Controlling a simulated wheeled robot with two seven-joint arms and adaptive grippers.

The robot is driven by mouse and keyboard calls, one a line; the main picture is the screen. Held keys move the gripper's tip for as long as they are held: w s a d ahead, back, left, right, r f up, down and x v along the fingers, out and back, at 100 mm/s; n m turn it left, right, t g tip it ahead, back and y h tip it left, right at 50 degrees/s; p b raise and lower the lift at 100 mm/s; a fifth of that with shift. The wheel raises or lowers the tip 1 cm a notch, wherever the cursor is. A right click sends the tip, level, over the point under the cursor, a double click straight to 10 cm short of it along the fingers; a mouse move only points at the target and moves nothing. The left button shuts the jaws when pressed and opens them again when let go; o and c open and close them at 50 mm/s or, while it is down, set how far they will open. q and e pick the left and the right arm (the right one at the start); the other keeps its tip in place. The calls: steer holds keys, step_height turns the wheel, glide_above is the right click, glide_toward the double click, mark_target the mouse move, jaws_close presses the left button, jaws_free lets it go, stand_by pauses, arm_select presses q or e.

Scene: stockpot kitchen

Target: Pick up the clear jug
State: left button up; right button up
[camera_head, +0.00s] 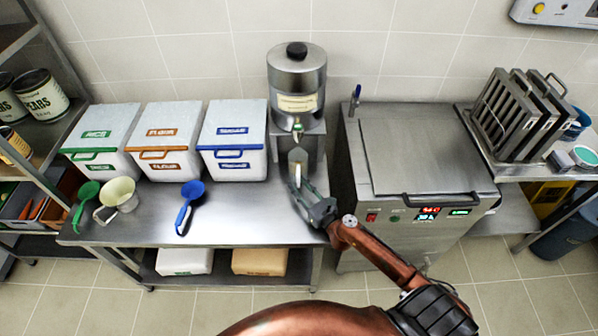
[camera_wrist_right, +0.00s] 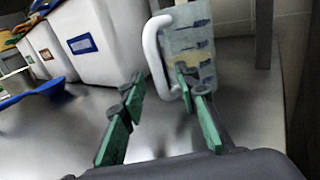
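The clear jug (camera_head: 298,160) stands under the tap of the steel dispenser, partly hidden by my right gripper in the head view. In the right wrist view the jug (camera_wrist_right: 195,42) shows see-through walls with markings and a white handle (camera_wrist_right: 152,45) on its left side. My right gripper (camera_head: 297,182) is in front of the jug, low over the counter. In the right wrist view its green-padded fingers (camera_wrist_right: 158,80) are apart, with the handle's lower end seen between them. I cannot tell whether they touch it. My left gripper is not in view.
The steel dispenser (camera_head: 297,75) stands over the jug. White bins (camera_head: 233,130) line the counter's back. A steel appliance (camera_head: 425,150) stands close right. The front middle counter (camera_head: 245,215) is clear.

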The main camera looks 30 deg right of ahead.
steer(key=shift+w, duration=0.3)
jaws_close()
steer(key=shift+r, duration=0.1)
stand_by(0.5)
